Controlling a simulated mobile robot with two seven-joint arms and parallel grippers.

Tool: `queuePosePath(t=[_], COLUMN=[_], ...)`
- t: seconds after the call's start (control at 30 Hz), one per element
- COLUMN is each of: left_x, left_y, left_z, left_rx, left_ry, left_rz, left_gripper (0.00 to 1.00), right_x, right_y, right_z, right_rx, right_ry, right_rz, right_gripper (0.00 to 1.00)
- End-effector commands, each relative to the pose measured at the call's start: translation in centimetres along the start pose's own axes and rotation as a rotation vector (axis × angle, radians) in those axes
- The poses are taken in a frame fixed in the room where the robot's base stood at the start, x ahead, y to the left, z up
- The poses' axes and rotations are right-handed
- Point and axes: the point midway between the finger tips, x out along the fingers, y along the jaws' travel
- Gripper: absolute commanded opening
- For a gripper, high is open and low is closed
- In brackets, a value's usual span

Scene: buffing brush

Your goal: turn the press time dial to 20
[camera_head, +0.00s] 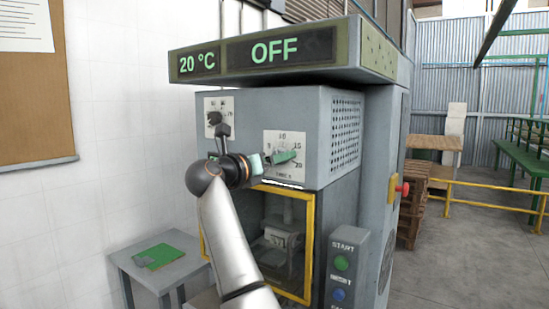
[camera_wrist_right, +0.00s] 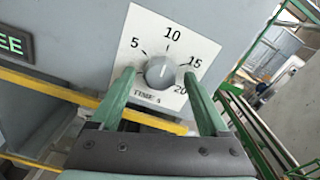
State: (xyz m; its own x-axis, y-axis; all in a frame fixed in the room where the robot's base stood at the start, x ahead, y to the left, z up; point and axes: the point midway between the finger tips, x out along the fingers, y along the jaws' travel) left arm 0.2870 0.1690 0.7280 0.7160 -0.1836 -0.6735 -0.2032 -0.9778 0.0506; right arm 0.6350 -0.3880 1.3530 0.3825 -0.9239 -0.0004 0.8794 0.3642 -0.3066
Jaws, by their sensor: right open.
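The press time dial is a round grey knob (camera_wrist_right: 160,72) on a white plate (camera_wrist_right: 205,48) marked 5, 10, 15 and 20. I cannot tell clearly where its pointer stands. My right gripper (camera_wrist_right: 158,75) is open, with one green finger on each side of the knob; contact is not clear. In the head view the same gripper (camera_head: 284,157) is in front of the dial plate (camera_head: 285,138) and hides the knob. My left gripper is in neither view.
A second dial (camera_head: 214,118) is at the panel's upper left. The display (camera_head: 280,48) reads 20 °C and OFF. Below are a yellow-framed opening (camera_head: 308,250) and a START button (camera_head: 342,262). A red knob (camera_head: 403,188) sticks out at the right side. A small table (camera_head: 160,262) stands left.

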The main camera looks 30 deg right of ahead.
Motion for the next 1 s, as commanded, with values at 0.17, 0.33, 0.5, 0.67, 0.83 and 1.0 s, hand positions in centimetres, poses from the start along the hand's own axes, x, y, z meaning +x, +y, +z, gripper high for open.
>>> queuePosePath(t=[0.17, 0.33, 0.5, 0.67, 0.83, 1.0], left_x=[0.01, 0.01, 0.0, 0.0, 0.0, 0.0], left_y=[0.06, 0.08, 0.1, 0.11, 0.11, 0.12], left_z=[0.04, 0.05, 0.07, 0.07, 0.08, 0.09], left_rx=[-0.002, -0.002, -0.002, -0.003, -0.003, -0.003], left_ry=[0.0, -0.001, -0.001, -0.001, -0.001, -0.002], left_rz=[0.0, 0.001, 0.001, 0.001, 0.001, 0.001], left_gripper=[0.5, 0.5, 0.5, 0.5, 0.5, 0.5], right_x=[-0.02, -0.04, -0.05, -0.06, -0.06, -0.06], right_y=[0.0, -0.01, -0.01, -0.01, 0.0, 0.0], right_z=[0.01, 0.02, 0.02, 0.02, 0.01, 0.01], right_rx=[0.0, 0.0, 0.0, 0.0, 0.0, 0.001], right_ry=[0.0, 0.0, 0.0, 0.0, 0.0, 0.0], right_rz=[0.0, 0.0, 0.0, 0.0, 0.0, 0.0], right_gripper=[0.79, 0.6, 0.41, 0.23, 0.03, 0.0])
